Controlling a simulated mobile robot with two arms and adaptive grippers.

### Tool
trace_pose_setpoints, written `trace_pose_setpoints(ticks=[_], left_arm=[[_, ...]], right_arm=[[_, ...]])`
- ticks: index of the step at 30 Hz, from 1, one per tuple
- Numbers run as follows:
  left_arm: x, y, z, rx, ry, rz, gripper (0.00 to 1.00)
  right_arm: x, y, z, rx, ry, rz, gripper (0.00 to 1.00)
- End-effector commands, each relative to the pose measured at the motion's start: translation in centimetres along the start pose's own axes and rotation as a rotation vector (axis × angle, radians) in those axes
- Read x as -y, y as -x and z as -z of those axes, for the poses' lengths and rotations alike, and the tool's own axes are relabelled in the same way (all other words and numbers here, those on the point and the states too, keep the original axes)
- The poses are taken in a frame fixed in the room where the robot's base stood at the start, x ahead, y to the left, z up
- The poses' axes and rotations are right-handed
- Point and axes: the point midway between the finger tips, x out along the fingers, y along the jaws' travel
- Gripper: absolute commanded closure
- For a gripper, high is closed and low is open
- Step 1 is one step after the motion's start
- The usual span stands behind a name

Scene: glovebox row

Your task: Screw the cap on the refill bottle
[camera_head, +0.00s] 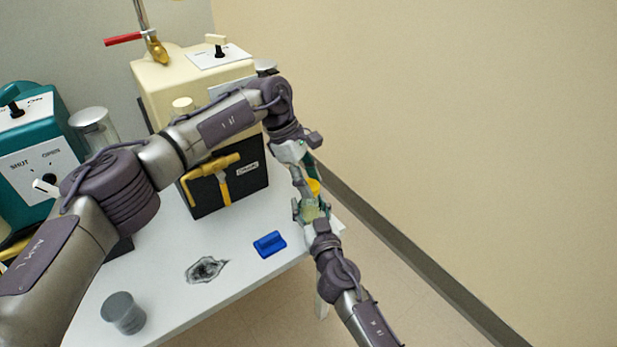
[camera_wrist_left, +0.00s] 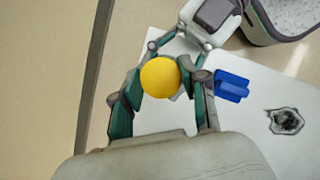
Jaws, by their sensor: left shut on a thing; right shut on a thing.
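A yellow cap (camera_head: 314,187) shows near the table's right edge in the head view. It is a round yellow disc in the left wrist view (camera_wrist_left: 160,77). My left gripper (camera_head: 309,180) reaches down from above and is shut on the cap, one finger on each side. My right gripper (camera_head: 311,207) comes from below right and is shut on the pale greenish refill bottle (camera_head: 311,213), directly under the cap. The fingers hide most of the bottle. I cannot tell whether the cap's thread is engaged.
A blue block-like item (camera_head: 269,244) and a dark grey stain-like patch (camera_head: 206,270) lie on the white table (camera_head: 238,292). A grey cylinder (camera_head: 123,313) stands at the front left. A cream and black machine (camera_head: 229,190) and a teal one (camera_head: 32,150) stand behind.

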Motion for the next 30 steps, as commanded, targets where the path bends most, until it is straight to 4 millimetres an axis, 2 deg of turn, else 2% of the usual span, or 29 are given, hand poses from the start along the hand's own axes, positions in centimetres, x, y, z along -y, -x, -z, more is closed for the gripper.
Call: trace_pose_setpoints(ticks=[30], left_arm=[[0.0,-1.1,0.5,-0.001,0.0,0.001,0.7]], right_arm=[[0.0,0.0,0.0,0.0,0.0,0.0,1.0]])
